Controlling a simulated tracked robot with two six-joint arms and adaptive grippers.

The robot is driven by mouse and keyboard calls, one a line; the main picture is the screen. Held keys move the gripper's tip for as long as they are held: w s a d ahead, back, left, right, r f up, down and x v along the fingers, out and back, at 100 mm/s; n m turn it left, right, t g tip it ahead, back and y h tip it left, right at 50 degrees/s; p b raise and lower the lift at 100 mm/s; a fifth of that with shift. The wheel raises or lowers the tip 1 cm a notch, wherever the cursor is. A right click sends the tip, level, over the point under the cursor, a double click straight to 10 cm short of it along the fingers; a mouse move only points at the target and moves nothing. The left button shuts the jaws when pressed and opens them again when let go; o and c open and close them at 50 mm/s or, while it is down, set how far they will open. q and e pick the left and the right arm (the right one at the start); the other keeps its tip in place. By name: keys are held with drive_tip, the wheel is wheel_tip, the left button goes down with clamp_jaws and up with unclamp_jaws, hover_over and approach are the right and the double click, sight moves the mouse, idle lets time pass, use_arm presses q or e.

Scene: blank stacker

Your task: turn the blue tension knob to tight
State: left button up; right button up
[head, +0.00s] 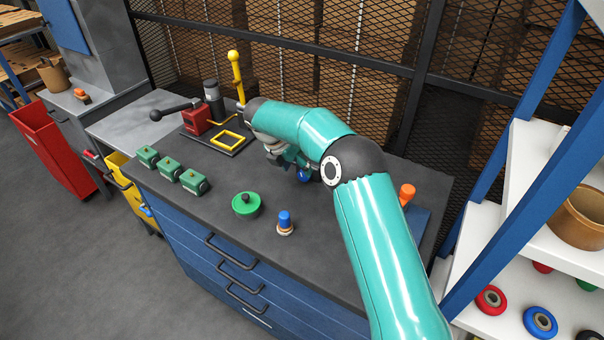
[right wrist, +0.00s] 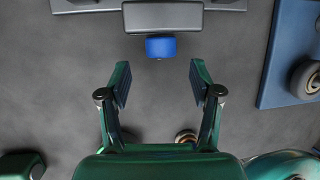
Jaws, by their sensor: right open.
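The blue tension knob (right wrist: 160,47) shows in the right wrist view as a short blue cylinder on the front of a grey block (right wrist: 163,17). In the head view a blue round part (head: 303,174), apparently the same knob, shows just beside my right gripper (head: 287,160). In the right wrist view my right gripper (right wrist: 158,78) is open and empty. Its two fingers point toward the knob, which lies beyond the tips and roughly midway between them. My teal arm hides most of the knob's fixture in the head view. My left gripper is not in view.
A blue-topped piece with a wooden base (head: 285,220) and a green round container (head: 246,204) stand on the dark worktop (head: 215,220). Several green blocks (head: 170,168) line its left side. A lever press (head: 197,121) stands behind. An orange knob (head: 407,192) is at right.

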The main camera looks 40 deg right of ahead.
sight(303, 176)
drive_tip(key=shift+x, duration=2.2)
drive_tip(key=c, duration=1.1)
drive_tip(key=t+b, duration=0.1)
drive_tip(key=b, duration=0.1)
drive_tip(key=t+y+b, duration=0.1)
drive_tip(key=b, duration=0.2)
drive_tip(key=t+b, duration=0.1)
drive_tip(key=b, duration=0.1)
drive_tip(key=shift+s+d+f+m+t+y+b, duration=0.15)
drive_tip(key=shift+s+f+m+t+y+b, duration=0.15)
drive_tip(key=shift+m+t, duration=0.1)
drive_tip(key=shift+c, duration=0.2)
drive_tip(key=shift+r+t+b, duration=0.25)
drive_tip(key=shift+t+b, duration=0.25)
drive_tip(key=shift+b, duration=0.05)
drive_tip(key=shift+r, duration=0.1)
drive_tip(key=o, duration=1.1)
drive_tip(key=shift+o, duration=0.2)
